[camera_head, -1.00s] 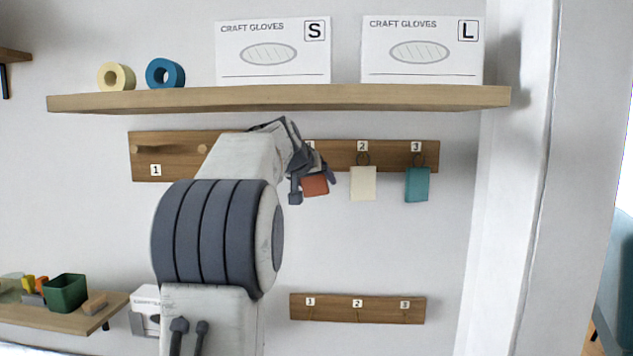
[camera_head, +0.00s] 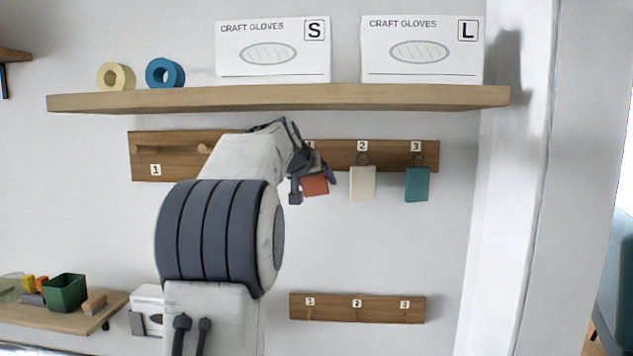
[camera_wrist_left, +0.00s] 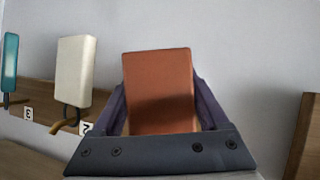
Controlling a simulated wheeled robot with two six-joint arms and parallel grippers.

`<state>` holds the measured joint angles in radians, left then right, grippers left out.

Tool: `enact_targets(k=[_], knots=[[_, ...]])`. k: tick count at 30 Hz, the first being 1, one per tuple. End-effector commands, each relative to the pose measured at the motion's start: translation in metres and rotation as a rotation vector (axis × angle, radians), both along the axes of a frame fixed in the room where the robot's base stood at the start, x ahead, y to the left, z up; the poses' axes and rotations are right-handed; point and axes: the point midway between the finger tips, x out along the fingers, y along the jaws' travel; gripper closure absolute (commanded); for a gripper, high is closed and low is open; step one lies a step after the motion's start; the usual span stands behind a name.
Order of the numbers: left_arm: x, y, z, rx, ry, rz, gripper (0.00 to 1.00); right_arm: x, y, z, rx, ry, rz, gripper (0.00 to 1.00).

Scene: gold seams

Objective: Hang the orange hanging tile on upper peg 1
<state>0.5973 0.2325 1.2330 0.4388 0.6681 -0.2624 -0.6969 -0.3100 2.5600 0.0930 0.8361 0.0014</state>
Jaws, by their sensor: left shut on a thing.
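The orange hanging tile (camera_head: 315,185) is held between the fingers of my left gripper (camera_head: 313,176), in front of the upper right rail near its label 1. In the left wrist view the orange tile (camera_wrist_left: 159,90) fills the space between the two fingers (camera_wrist_left: 160,100). My arm hides the top of the tile and the peg behind it, so I cannot tell whether its loop is on a peg. The upper right rail (camera_head: 390,152) holds a cream tile (camera_head: 362,184) under label 2 and a teal tile (camera_head: 417,184) under label 3. My right gripper is not in view.
A shelf (camera_head: 280,98) above carries two tape rolls (camera_head: 165,73) and two glove boxes (camera_head: 272,50). A wooden rail with pegs (camera_head: 145,160) is at left. A lower rail (camera_head: 385,310) has empty hooks. A low shelf with a green bin (camera_head: 66,292) is at lower left.

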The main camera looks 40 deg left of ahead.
Motion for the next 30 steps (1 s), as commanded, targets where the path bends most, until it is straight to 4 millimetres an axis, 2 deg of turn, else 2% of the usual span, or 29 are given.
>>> enact_targets(k=[30], knots=[[0.0045,0.0027,-0.0012,0.0,-0.001,0.0,0.86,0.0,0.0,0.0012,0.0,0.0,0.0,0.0]])
